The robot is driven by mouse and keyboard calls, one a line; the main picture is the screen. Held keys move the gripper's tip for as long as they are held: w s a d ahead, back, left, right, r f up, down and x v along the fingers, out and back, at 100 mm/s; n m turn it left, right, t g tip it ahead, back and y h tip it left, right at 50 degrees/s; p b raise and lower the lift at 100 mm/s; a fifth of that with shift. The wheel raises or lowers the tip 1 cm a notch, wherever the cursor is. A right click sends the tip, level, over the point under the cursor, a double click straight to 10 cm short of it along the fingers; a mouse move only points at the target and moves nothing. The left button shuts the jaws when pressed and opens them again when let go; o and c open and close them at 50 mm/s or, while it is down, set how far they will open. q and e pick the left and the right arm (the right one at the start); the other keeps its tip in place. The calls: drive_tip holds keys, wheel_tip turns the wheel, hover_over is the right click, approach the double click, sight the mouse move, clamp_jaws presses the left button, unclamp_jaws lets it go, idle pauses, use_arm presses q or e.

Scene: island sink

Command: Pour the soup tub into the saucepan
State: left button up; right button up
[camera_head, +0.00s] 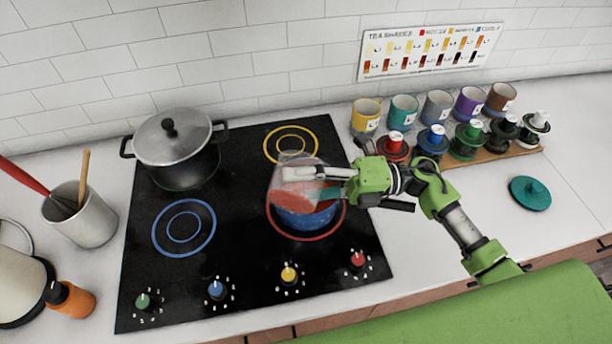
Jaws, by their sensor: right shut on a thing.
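The soup tub (283,177) is a clear container with red soup in it, over the front right burner. My right gripper (310,181) reaches in from the right and is shut on the tub. The tub looks tilted, its soup lying at a slant. The blue saucepan (305,219) stands on the red-ringed burner directly below the tub. A dark handle sticks out to its right. The tub and gripper hide most of the pan's opening, so I cannot tell whether soup is in it. My left gripper is out of view.
A lidded grey pot (180,165) stands on the back left of the black cooktop (240,245). Colored mugs (404,113) and several lidded jars (467,140) line the back right. A teal lid (530,193) lies on the right counter. A utensil crock (80,218) stands left.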

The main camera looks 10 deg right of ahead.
drive_tip(key=shift+w+d+r+m, duration=0.15)
drive_tip(key=shift+w+r+m, duration=0.15)
drive_tip(key=shift+m, duration=0.3)
